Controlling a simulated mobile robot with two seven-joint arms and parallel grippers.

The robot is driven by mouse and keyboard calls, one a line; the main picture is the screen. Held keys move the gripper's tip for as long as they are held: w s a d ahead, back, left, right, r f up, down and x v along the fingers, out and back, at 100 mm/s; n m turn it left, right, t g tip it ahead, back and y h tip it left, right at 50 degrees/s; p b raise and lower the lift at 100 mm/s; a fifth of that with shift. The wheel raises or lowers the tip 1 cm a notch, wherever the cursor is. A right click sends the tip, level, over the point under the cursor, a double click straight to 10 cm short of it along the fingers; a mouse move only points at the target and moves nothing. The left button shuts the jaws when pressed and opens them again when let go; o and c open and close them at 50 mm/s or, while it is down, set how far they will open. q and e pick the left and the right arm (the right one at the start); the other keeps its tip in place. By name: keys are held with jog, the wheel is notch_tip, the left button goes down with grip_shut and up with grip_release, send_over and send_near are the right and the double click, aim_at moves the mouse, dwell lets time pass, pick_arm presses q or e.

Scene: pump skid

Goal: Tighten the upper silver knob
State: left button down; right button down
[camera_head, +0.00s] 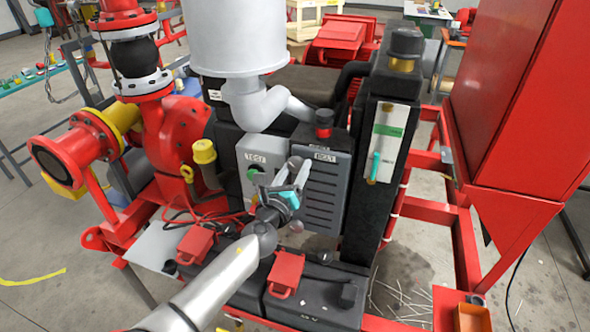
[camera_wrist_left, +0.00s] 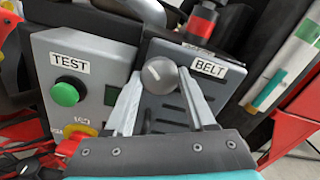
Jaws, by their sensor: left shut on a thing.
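The upper silver knob (camera_wrist_left: 160,75) is a round grey ball at the top left corner of the vented grey panel marked BELT (camera_wrist_left: 208,68). It also shows in the head view (camera_head: 295,163), partly behind the fingers. My left gripper (camera_head: 290,172) is shut on the knob, with one finger on each side of it in the left wrist view (camera_wrist_left: 160,85). A lower silver knob (camera_head: 296,226) shows at the panel's lower left in the head view, below my gripper. My right gripper is not in view.
The TEST box (camera_wrist_left: 85,75) with a green button (camera_wrist_left: 66,92) stands just left of the panel. Black battery boxes with red covers (camera_head: 287,272) lie below. A red cabinet (camera_head: 515,95) stands at the right.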

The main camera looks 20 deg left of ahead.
pick_arm(q)
jog(key=shift+n, duration=0.4)
jog(key=shift+n+b, duration=0.5)
jog(key=shift+n, duration=0.5)
jog(key=n, duration=0.2)
jog(key=shift+d+n+b, duration=0.1)
jog(key=shift+n+b, duration=0.25)
jog(key=shift+n, duration=0.05)
jog(key=n, duration=0.3)
jog(key=shift+n+b, duration=0.3)
jog(key=n, duration=0.2)
jog(key=shift+r+n, duration=0.1)
jog(key=shift+n, duration=0.3)
jog(key=n, duration=0.2)
jog(key=shift+n, duration=0.4)
jog(key=n, duration=0.3)
jog(key=shift+r+n, duration=0.15)
jog(key=shift+n, duration=0.15)
jog(key=n+p, duration=0.2)
jog(key=n, duration=0.4)
jog(key=shift+n, duration=0.4)
